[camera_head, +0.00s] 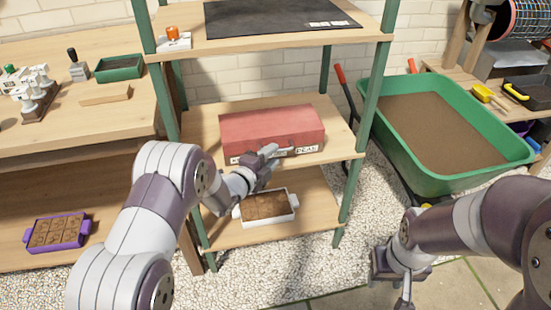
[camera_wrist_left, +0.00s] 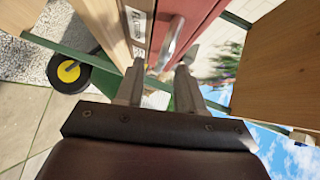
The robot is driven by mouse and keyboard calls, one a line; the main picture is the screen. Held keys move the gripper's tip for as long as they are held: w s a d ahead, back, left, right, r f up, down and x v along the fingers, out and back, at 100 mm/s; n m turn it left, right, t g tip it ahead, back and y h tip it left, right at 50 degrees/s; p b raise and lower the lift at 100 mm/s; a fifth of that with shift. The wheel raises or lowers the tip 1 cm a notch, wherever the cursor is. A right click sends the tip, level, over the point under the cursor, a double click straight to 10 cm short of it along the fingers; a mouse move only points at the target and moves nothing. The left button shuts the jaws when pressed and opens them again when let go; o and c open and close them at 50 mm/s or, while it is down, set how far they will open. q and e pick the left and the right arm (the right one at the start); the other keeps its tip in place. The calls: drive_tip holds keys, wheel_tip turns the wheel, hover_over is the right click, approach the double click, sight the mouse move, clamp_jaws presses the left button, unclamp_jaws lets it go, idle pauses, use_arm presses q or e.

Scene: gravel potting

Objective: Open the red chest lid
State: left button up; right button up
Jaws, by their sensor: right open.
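The red chest (camera_head: 272,130) sits on the middle shelf of the green-posted rack, and its lid looks shut. It also shows in the left wrist view (camera_wrist_left: 196,18), with a silver handle (camera_wrist_left: 171,42) on its front. My left gripper (camera_head: 272,150) is at the chest's front and hides part of it. In the left wrist view my left gripper (camera_wrist_left: 160,86) has its fingers apart, with the handle just beyond the tips; I cannot tell if they touch it. My right gripper (camera_head: 402,300) is low at the bottom right, away from the chest, open and partly cut off.
The upper shelf (camera_head: 230,40) is above the chest. A white tray of brown soil-filled cells (camera_head: 292,199) is on the lower shelf. A green wheelbarrow of soil (camera_head: 400,160) stands to the right. A wooden bench (camera_head: 110,115) is at left, with a purple tray (camera_head: 82,232) below.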

use_arm(q)
drive_tip(key=shift+x, duration=1.35)
clamp_jaws()
drive_tip(key=shift+r, duration=0.15)
drive_tip(key=shift+w+a+r+n+g+p, duration=0.25)
drive_tip(key=shift+w+r+n+g+p, duration=0.35)
drive_tip(key=shift+r+p, duration=1.4)
drive_tip(key=shift+w+a+r+n+g+p, duration=0.35)
drive_tip(key=shift+w+r+p, duration=0.85)
drive_tip(key=shift+p, duration=1.4)
drive_tip(key=shift+w+a+r+n+g+p, duration=0.2)
drive_tip(key=shift+w+r+g+p, duration=0.35)
drive_tip(key=shift+r+p, duration=1.6)
drive_tip(key=shift+f, duration=0.2)
drive_tip(key=shift+s, duration=0.1)
